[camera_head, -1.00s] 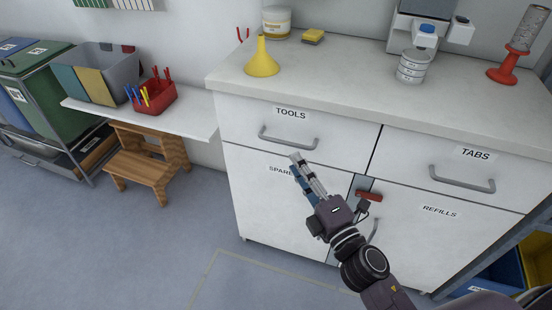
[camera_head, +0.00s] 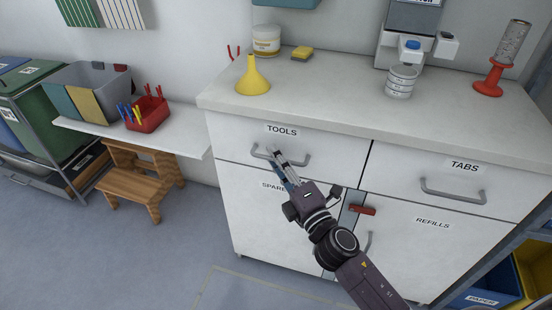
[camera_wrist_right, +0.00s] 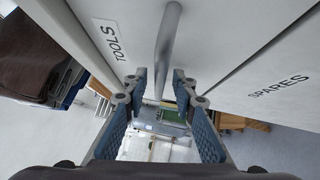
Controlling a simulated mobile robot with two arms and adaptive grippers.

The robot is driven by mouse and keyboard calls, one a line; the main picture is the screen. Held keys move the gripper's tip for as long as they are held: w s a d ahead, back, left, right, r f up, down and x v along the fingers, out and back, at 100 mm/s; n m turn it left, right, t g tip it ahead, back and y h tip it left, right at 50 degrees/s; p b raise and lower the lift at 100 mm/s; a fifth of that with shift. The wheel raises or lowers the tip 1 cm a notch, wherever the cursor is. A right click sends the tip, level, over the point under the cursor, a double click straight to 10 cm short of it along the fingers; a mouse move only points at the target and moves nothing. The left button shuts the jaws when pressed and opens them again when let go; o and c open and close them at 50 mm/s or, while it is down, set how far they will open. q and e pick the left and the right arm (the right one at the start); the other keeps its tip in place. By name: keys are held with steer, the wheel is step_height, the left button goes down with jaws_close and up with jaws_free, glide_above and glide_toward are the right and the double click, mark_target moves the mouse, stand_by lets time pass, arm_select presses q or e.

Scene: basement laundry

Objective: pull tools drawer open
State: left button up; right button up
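The tools drawer (camera_head: 335,152) is the upper left drawer of the white cabinet, labelled TOOLS, and looks shut. Its grey bar handle (camera_head: 300,161) also shows in the right wrist view (camera_wrist_right: 167,45). My right gripper (camera_head: 276,156) is at this handle, its fingertips overlapping the middle of the bar in the head view. In the right wrist view the blue-padded fingers (camera_wrist_right: 160,88) are apart, and the bar runs lengthwise into the gap between them. I cannot tell whether either finger touches it. My left gripper is not in view.
The TABS drawer (camera_head: 490,184) is to the right; the SPARES door (camera_head: 250,205) and REFILLS door (camera_head: 415,255) are below. A red latch piece (camera_head: 362,210) lies near my right wrist. A yellow funnel (camera_head: 252,80) stands on the countertop (camera_head: 320,95). The floor in front is clear.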

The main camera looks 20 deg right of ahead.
jaws_close()
steer(key=shift+a, duration=0.1)
stand_by(0.4)
